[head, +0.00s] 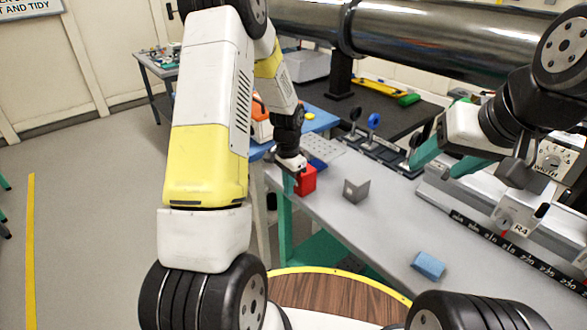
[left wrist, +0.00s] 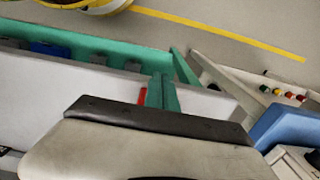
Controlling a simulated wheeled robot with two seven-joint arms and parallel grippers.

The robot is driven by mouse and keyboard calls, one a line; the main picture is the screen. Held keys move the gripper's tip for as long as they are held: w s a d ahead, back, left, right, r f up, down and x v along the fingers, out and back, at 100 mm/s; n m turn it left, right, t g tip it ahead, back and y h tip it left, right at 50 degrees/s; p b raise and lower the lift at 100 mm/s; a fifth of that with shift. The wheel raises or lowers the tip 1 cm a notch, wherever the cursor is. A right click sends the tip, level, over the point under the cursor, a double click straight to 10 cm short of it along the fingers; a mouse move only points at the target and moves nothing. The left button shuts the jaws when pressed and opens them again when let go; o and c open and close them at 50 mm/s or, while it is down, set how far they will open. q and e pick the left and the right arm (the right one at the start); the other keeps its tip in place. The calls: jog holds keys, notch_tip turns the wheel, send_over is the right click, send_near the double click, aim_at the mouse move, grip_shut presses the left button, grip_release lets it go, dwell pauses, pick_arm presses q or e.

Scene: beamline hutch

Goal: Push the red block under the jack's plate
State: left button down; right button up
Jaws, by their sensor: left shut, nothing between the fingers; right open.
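The red block (head: 306,181) stands on the grey bench near its left end. My left gripper (head: 289,184) is shut and empty, pointing down close against the block's left side; I cannot tell whether they touch. In the left wrist view the teal fingertips (left wrist: 162,92) are together, and only a sliver of the red block (left wrist: 142,96) shows beside them. I cannot clearly make out the jack or its plate; my left arm and gripper hide part of that area. My right gripper (head: 432,171) is open and empty above the bench at the right.
A grey metal block (head: 356,189) stands right of the red block. A blue block (head: 428,265) lies nearer the front. A perforated plate (head: 322,148) and small optics mounts (head: 374,122) are behind. A ruled rail (head: 490,232) runs along the right. Bench between the blocks is clear.

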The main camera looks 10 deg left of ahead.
aim_at(310, 175)
pick_arm(q)
jog(key=shift+w+d, duration=0.55)
jog(key=shift+w, duration=0.1)
jog(key=shift+w, duration=0.1)
jog(key=w+d, duration=0.4)
jog(key=w, duration=0.1)
jog(key=shift+w+d, duration=0.3)
jog(key=shift+w, duration=0.05)
jog(key=shift+s+a, duration=0.1)
